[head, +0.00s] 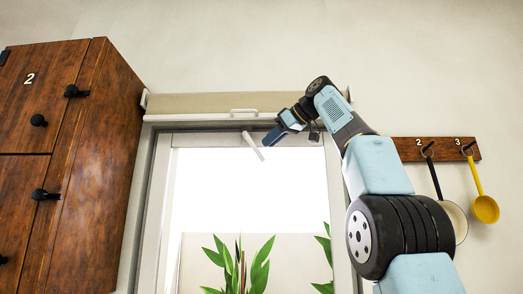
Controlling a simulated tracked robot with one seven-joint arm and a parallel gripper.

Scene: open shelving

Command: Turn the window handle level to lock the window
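The window (163,200) has a pale frame around bright glass. A white window handle (253,146) hangs at the top of the frame, tilted, its lower end toward the right. My gripper (270,139) is just right of the handle, near the top rail, pointing left and slightly down. The gap between gripper and handle is small; I cannot tell whether they touch. The fingers are dark and too small to tell whether they are open or shut. I see nothing held in them.
A beige roller blind (200,103) with a white pull (243,112) sits above the window. A brown wooden cabinet (95,160) with black knobs stands at left. A wooden hook rail (440,149) at right holds a pan (455,218) and yellow ladle (485,209). Plants (240,266) show through the glass.

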